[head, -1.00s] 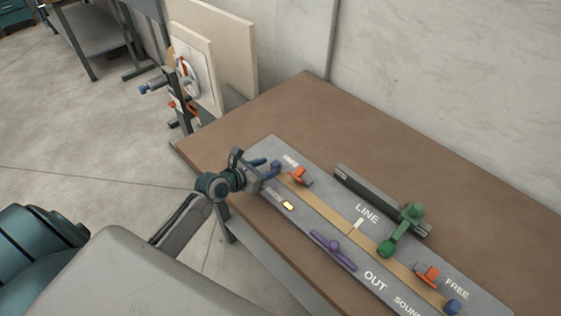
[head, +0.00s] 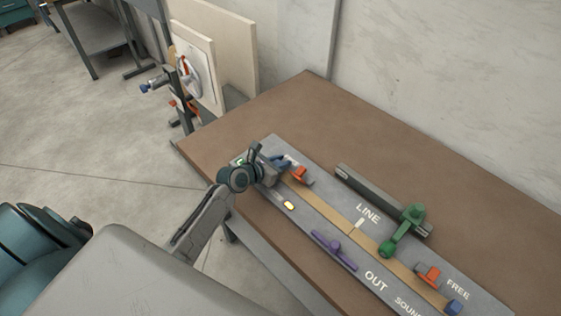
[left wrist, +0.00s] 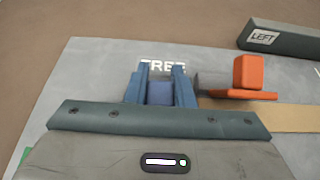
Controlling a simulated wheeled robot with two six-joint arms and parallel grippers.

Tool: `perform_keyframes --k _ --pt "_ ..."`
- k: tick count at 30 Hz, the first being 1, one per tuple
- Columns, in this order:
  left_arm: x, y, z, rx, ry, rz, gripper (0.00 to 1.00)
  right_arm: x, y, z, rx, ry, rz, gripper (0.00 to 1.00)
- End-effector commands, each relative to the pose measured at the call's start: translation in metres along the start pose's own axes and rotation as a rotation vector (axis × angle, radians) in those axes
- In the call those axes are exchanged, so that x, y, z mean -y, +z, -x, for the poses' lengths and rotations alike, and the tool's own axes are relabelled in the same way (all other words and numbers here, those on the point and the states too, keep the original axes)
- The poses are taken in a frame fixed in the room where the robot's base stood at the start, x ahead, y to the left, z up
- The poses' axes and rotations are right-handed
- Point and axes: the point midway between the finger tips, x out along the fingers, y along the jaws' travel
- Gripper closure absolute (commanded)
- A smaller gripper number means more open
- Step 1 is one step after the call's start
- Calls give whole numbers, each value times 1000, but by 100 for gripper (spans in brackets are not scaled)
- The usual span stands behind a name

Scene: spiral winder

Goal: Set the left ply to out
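The grey panel (head: 312,228) lies on the brown table, with printed words LINE, OUT, FREE and SOUND. A tan strip (head: 325,210) runs along it, with an orange block (head: 300,175) near its left end. My left gripper (head: 281,160) is over the panel's left end. In the left wrist view its two blue fingers (left wrist: 158,84) stand on either side of a blue block (left wrist: 158,94), near the word FREE; I cannot tell whether they press on it. The orange block (left wrist: 248,75) is just right of them. My right gripper is not in view.
A dark bar marked LEFT (left wrist: 290,38) lies behind the panel. A green lever (head: 400,232), a purple handle (head: 334,249), another orange block (head: 428,274) and a blue knob (head: 453,306) are farther right. The back of the brown table (head: 290,105) is clear.

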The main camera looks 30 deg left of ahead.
Motion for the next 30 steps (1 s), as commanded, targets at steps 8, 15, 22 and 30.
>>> perform_keyframes --k 8,15,22,30 --pt "-20 0 0 -3 0 -3 100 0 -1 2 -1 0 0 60" --pt "-73 -1 -1 -1 0 -3 100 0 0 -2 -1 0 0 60" --pt "-86 0 0 0 0 -1 100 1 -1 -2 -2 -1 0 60" --pt "-86 1 0 2 1 -3 65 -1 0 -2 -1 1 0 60"
